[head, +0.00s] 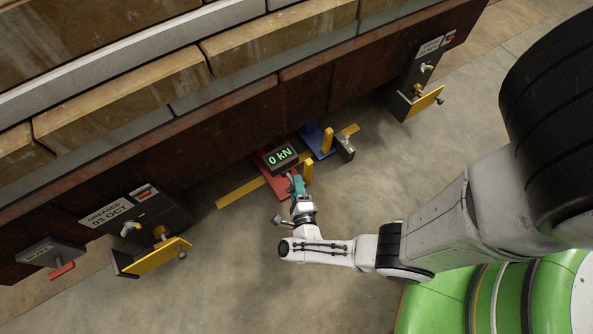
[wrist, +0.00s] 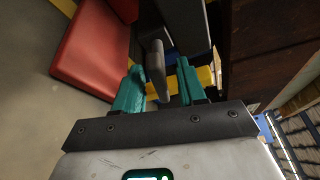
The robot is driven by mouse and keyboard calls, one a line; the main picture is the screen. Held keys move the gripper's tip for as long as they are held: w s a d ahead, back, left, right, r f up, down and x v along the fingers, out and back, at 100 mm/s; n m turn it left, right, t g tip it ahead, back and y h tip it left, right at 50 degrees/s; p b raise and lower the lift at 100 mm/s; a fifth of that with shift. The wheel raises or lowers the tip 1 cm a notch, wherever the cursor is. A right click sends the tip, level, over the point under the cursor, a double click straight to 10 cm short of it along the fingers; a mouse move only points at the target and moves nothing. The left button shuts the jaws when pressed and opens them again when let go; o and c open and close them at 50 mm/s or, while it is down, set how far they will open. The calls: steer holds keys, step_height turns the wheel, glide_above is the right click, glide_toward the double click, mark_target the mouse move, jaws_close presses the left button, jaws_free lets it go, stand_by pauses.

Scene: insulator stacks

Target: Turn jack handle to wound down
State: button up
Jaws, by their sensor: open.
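The red-based jack (head: 280,187) with a dark box reading "0 kN" (head: 280,156) stands on the floor by the rusty beam. Its red part shows at upper left in the wrist view (wrist: 92,50). My gripper (head: 297,183) reaches in at the near side of this jack. In the wrist view its teal fingers (wrist: 160,82) are apart, and a grey bar that looks like the jack handle (wrist: 156,68) stands between them. I cannot tell whether either finger touches it. In the head view the handle is mostly hidden by my gripper.
A blue-based unit (head: 316,140) with yellow posts stands right behind the red jack. A yellow floor strip (head: 234,192) passes beneath. Dark brackets with yellow plates (head: 160,256) (head: 425,102) hang from the beam (head: 220,130) left and right. The concrete floor in front is clear.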

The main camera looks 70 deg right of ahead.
steer(key=shift+c, duration=0.4)
jaws_close()
steer(key=shift+n+h, duration=0.5)
steer(key=shift+n, duration=0.7)
steer(key=shift+t, duration=0.3)
steer(key=shift+o, duration=0.4)
jaws_free()
